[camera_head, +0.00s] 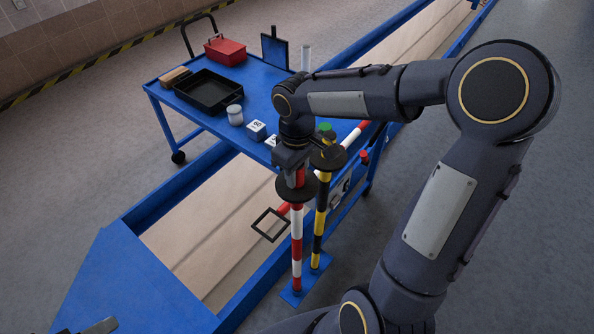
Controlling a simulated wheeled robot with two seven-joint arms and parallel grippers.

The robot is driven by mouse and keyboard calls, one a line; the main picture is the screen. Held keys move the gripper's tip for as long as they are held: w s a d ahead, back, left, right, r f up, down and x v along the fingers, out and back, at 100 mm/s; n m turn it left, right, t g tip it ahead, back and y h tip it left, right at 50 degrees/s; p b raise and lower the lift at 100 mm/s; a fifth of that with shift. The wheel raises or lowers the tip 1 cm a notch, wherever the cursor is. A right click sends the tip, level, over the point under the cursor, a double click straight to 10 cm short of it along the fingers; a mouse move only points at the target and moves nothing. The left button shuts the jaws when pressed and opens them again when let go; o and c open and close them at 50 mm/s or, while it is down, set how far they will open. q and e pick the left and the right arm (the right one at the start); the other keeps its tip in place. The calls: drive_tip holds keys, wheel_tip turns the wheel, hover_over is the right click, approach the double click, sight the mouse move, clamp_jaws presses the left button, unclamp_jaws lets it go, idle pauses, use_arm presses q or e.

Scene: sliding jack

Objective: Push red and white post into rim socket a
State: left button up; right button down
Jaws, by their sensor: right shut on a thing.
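The red and white post (297,235) stands about upright, with a dark disc near its top. My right gripper (292,165) is shut on its upper end, above the disc. The post's foot is at a small blue plate (292,298) beside the trough; I cannot tell whether it touches or sits in a holder. A yellow and black post (319,215) with a green top stands just right of it. I cannot make out rim socket a on the blue trough rim (240,300). A dark tip at the bottom left edge may be my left gripper (88,327).
A blue cart (165,98) holds a black tray (208,92), a red box (225,50), a white jar (235,115) and numbered blocks (257,131). A black square frame (270,225) on a red and white bar lies over the trough, near the posts.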

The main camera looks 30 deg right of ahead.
drive_tip(key=shift+r+p, duration=2.7)
drive_tip(key=shift+r, duration=0.65)
